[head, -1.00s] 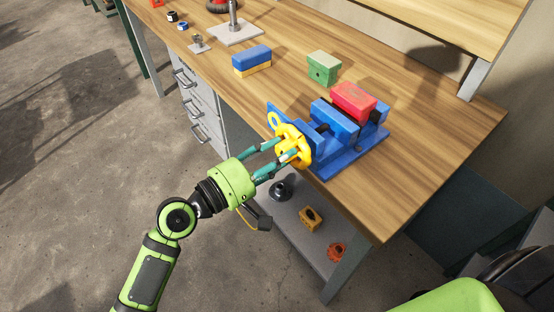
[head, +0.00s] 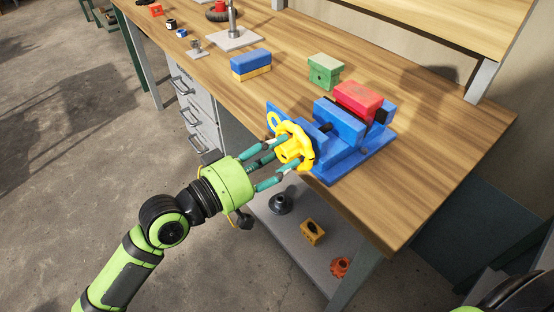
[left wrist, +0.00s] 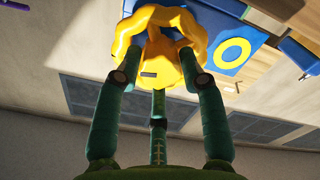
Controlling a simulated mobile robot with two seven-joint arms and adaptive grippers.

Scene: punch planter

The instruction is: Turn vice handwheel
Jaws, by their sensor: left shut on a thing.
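The blue vice (head: 345,135) sits at the front edge of the wooden bench with a red block (head: 358,97) on its top. Its yellow handwheel (head: 294,146) faces my left arm. My left gripper (head: 276,163) is shut on the handwheel. In the left wrist view the handwheel (left wrist: 160,52) fills the top middle, with the teal fingers (left wrist: 158,75) reaching its rim and hub. The fingertips are partly hidden behind the wheel. A yellow ring (left wrist: 231,54) shows on the blue vice face beside it. My right gripper is out of view.
A green block (head: 324,71) and a blue and yellow block (head: 250,65) stand on the bench (head: 430,130) behind the vice. The lower shelf (head: 285,228) holds a dark part (head: 281,203), a yellow block (head: 312,231) and an orange part (head: 340,267).

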